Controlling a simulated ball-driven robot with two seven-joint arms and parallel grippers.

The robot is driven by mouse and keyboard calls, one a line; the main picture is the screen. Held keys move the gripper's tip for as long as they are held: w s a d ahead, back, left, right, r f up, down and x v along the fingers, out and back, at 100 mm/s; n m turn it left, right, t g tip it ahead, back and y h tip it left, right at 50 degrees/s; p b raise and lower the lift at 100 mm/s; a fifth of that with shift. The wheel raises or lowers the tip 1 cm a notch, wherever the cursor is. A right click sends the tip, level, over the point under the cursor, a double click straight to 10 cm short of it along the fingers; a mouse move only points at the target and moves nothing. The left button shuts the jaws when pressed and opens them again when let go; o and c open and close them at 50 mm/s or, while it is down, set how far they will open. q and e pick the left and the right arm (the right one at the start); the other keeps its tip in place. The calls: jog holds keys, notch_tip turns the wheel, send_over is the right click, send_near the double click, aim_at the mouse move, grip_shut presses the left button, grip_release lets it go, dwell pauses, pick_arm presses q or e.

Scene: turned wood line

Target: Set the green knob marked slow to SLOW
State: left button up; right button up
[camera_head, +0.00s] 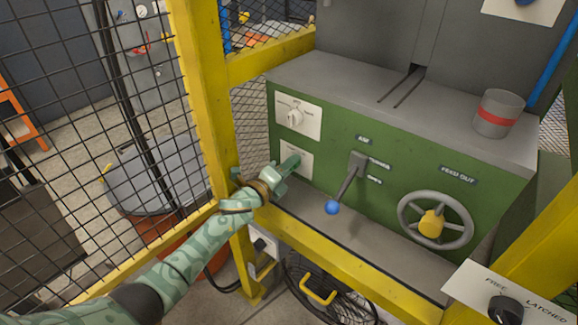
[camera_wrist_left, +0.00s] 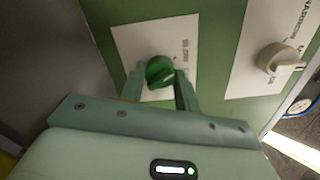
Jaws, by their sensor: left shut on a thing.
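The green knob (camera_wrist_left: 160,71) sits on a white label plate (camera_wrist_left: 140,42) on the green machine front. Lettering shows beside the knob, and one word looks like SLOW. My left gripper (camera_wrist_left: 160,84) is shut on the knob, with one finger on each side of it. In the head view my left gripper (camera_head: 284,172) reaches the lower white plate (camera_head: 301,157) and hides the knob there. I cannot tell which mark the knob points at. My right gripper is not in view.
A pale knob (camera_wrist_left: 276,58) on another plate (camera_head: 312,118) is close by, above in the head view. A lever with a blue ball (camera_head: 332,207) and a handwheel (camera_head: 403,211) are to the right. A yellow frame post (camera_head: 203,90) and mesh stand close left of my arm.

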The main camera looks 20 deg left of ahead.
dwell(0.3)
pick_arm(q)
jog(key=o, duration=1)
jog(key=shift+a, duration=0.1)
